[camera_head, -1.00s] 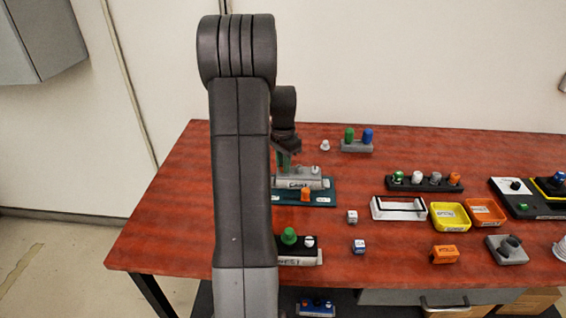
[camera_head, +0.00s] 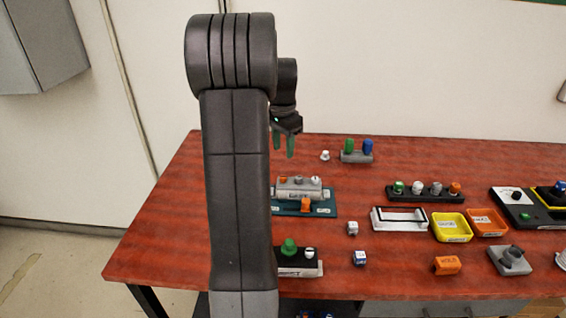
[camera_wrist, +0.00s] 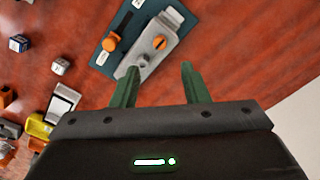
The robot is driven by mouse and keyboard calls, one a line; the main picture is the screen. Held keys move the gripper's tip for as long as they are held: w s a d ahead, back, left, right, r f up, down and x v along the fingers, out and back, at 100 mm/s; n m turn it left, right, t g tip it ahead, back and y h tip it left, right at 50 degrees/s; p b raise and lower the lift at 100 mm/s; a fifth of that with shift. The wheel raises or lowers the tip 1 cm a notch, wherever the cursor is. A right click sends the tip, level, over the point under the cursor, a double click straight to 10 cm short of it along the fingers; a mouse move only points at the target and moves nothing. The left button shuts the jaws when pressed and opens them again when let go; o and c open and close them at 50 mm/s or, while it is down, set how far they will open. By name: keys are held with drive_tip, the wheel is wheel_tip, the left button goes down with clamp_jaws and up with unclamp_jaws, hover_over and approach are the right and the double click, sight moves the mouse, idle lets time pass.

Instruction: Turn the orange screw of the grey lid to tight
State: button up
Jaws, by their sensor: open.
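How tight the screw is cannot be told.
An orange knob (camera_head: 306,204) stands on the teal board in front of the lid. A black-and-white block with a green knob (camera_head: 289,246) is nearer. A grey stand with green and blue pegs (camera_head: 356,158) and a small white piece (camera_head: 325,155) are behind. Trays are right.

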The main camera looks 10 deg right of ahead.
sight(283, 176)
wheel_tip(283, 176, up, 4)
drive_tip(key=shift+f, duration=0.1)
idle(0.4)
wheel_tip(283, 176, down, 14)
drive_tip(key=shift+r, duration=0.1)
idle(0.4)
